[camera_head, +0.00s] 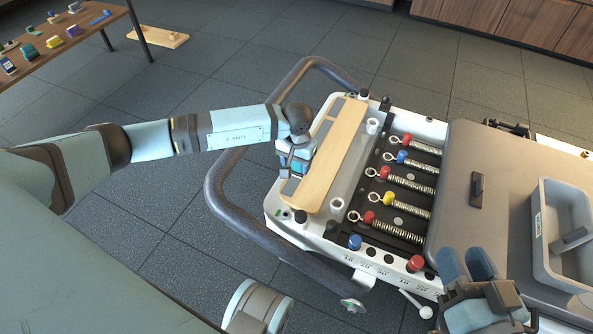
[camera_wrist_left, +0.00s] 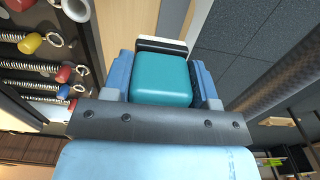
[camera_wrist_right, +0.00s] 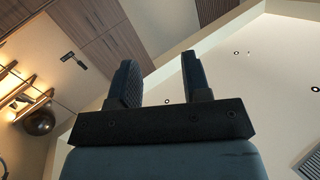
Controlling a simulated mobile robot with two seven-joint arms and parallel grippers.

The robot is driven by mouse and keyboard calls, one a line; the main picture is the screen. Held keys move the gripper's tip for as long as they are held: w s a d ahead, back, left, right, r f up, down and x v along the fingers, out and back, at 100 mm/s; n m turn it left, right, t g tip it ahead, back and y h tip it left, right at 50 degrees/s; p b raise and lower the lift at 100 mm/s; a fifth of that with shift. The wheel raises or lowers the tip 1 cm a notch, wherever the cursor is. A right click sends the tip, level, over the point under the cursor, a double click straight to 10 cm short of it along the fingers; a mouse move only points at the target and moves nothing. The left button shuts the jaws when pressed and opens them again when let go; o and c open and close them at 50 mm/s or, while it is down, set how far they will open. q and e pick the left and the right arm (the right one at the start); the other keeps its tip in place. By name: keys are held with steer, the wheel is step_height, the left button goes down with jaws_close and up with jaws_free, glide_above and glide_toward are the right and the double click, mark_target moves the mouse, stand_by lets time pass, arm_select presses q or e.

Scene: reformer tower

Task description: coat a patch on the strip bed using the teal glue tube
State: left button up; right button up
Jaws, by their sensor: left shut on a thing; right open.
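My left gripper (camera_head: 294,164) is shut on the teal glue tube (camera_head: 299,166), over the left edge of a pale wooden board on the white machine end. In the left wrist view the teal tube (camera_wrist_left: 162,80) sits between the fingers, with a white and black end beyond it. Dark grey strips (camera_head: 323,130) run along the board's left side, probably the strip bed; the gripper hides part of them. I cannot tell whether the tube touches the surface. My right gripper (camera_head: 468,264) is open and empty above the machine's lower right part; its spread fingers (camera_wrist_right: 155,80) show in the right wrist view.
The wooden board (camera_head: 342,155) lies beside several springs (camera_head: 410,172) with coloured knobs. A grey padded carriage (camera_head: 505,190) and a grey tray (camera_head: 545,235) are at the right. A dark curved rail (camera_head: 212,190) surrounds the machine's left end. A table (camera_head: 95,25) with small items stands upper left.

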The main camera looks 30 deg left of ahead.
arm_select(q)
steer(key=shift+f+b, duration=1.3)
steer(key=shift+f, duration=1)
steer(key=shift+f+b, duration=0.5)
steer(key=shift+f, duration=0.3)
steer(key=shift+a+f, duration=0.15)
steer(key=shift+f, duration=0.1)
steer(key=shift+a+r, duration=0.2)
steer(key=shift+a, duration=0.6)
steer(key=shift+s+a, duration=0.1)
steer(key=shift+a, duration=0.55)
arm_select(e)
steer(key=shift+w+d+f+n+t+y, duration=0.1)
steer(key=shift+w+d+n+t+y, duration=0.15)
steer(key=shift+w+n, duration=0.3)
steer(key=shift+w+d+f+n+t+y, duration=0.15)
steer(key=shift+w+d+n, duration=0.2)
steer(key=shift+n, duration=0.3)
arm_select(q)
steer(key=shift+f+b, duration=0.4)
steer(key=shift+b, duration=0.05)
arm_select(e)
steer(key=shift+f, duration=0.25)
